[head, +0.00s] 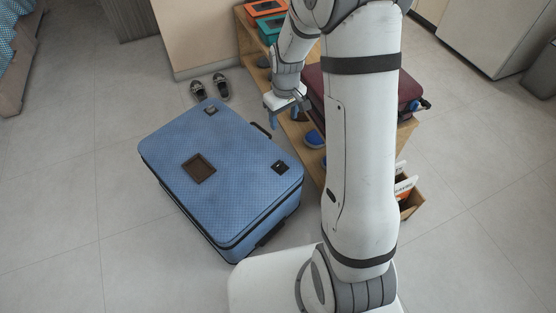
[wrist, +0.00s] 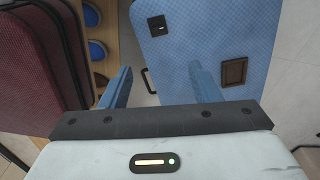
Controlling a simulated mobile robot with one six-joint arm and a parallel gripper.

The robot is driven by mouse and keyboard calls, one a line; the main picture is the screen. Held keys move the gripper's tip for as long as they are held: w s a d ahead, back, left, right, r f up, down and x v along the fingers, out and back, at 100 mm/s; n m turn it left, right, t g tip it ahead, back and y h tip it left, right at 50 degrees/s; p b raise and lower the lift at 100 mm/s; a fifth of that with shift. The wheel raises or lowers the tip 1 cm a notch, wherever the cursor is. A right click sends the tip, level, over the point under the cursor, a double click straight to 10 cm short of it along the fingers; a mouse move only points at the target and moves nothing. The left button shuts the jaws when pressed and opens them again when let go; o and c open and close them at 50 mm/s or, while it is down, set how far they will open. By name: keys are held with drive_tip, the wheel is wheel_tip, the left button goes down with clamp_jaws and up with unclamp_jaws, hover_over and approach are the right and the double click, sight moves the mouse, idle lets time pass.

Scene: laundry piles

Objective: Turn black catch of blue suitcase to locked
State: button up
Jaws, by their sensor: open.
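The blue suitcase (head: 225,190) lies flat on the floor; part of it shows in the wrist view (wrist: 205,35). A square black catch (head: 281,167) with a small pale mark is near its right corner, and it also shows in the wrist view (wrist: 158,26). A second dark square fitting (head: 211,110) is near the far edge. The turn position of either cannot be read. My gripper (head: 287,112) is open and empty, beyond the suitcase's right side; its blue fingers (wrist: 161,70) are apart from the catch.
A brown square plate (head: 198,168) is on the suitcase lid. A black side handle (head: 262,130) sticks out. A wooden shelf (head: 313,163) with a maroon suitcase (head: 408,90) stands at right. Slippers (head: 209,88) lie behind. Floor at left is clear.

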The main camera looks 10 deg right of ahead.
drive_tip(key=n+b, duration=0.2)
drive_tip(key=b, duration=0.3)
hover_over(280, 163)
wheel_tip(280, 163, down, 19)
drive_tip(key=shift+g, duration=0.4)
wheel_tip(280, 163, down, 10)
drive_tip(key=b, duration=0.3)
drive_tip(key=shift+s+f, duration=0.1)
drive_tip(key=shift+f, duration=0.1)
drive_tip(key=c, duration=0.9)
drive_tip(key=shift+d, duration=0.15)
drive_tip(key=shift+c, duration=0.4)
